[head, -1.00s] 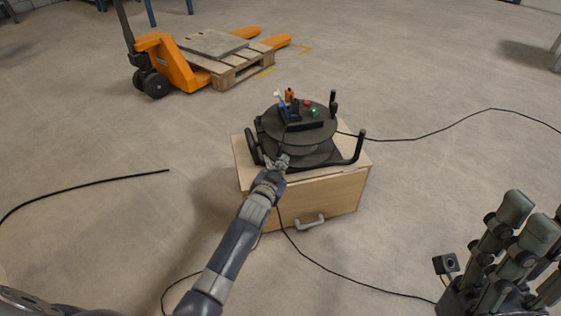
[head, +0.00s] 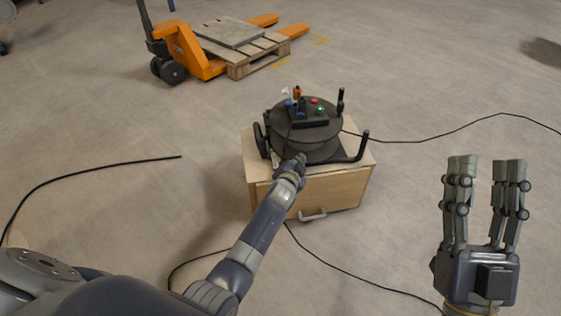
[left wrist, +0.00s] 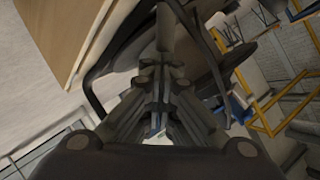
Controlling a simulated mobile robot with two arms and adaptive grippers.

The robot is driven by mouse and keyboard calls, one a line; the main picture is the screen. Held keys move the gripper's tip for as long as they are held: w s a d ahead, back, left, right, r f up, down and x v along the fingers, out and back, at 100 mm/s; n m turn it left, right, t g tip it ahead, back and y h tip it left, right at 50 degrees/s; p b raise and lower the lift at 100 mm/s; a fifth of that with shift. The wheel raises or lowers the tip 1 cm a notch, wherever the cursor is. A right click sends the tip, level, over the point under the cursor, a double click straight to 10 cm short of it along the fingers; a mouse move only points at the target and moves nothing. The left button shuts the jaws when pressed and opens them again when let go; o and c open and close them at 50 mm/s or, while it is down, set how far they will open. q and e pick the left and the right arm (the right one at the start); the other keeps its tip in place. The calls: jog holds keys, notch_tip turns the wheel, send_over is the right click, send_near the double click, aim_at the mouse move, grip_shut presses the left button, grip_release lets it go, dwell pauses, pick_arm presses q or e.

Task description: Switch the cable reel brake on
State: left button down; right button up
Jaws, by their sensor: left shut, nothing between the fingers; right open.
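The dark cable reel (head: 310,146) stands on a small wooden cabinet (head: 335,188). On its top is a black panel (head: 308,123) with a red button (head: 314,100), a green button (head: 320,111), and an orange lever (head: 297,92), a blue part (head: 291,103) and a white-tipped part beside them. Which of these is the brake I cannot tell. My left gripper (head: 299,158) is shut and empty at the reel's near side; contact is unclear. In the left wrist view its closed fingers (left wrist: 158,80) point at the dark reel (left wrist: 205,60). My right gripper (head: 486,165) is open and empty, away from the cabinet at right.
An orange pallet jack (head: 185,50) with a wooden pallet (head: 255,55) stands at the back left. Black cables (head: 440,135) lie on the floor on both sides of the cabinet. The floor around is otherwise mostly clear.

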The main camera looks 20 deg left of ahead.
pick_arm(q)
jog(key=shift+a, duration=0.15)
pick_arm(e)
jog(key=shift+a, duration=0.15)
pick_arm(q)
jog(key=shift+s+a+f+p, duration=0.25)
jog(key=shift+s+a+p, duration=0.2)
jog(key=shift+a, duration=0.15)
pick_arm(e)
jog(key=w+f+g, duration=0.2)
jog(key=f, duration=0.1)
jog(key=shift+h, duration=0.3)
jog(key=shift+r, duration=0.1)
